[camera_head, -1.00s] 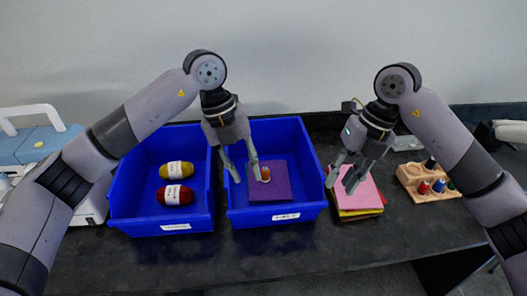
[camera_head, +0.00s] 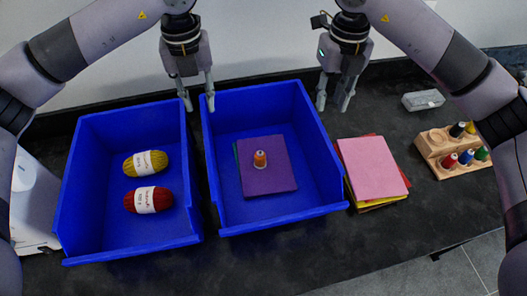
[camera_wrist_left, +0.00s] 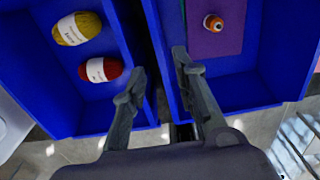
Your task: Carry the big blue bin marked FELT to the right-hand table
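The right-hand big blue bin (camera_head: 325,150) stands on the dark table; its front label is out of view now but read as FELT earlier. It holds purple felt sheets (camera_head: 268,180) with an orange thread spool (camera_head: 260,158) on top. My left gripper (camera_head: 199,106) is open at this bin's back left corner, over the gap between the bins. In the left wrist view, the open fingers (camera_wrist_left: 158,65) are near the bin's left wall; I cannot tell if they touch it. My right gripper (camera_head: 334,106) is open and empty, just right of the bin's back right corner.
A second blue bin (camera_head: 90,175) stands close on the left with yellow and red yarn (camera_head: 148,200). A stack of coloured sheets (camera_head: 372,165) lies close to the right. A wooden spool rack (camera_head: 435,150) and a grey box (camera_head: 423,100) are farther right.

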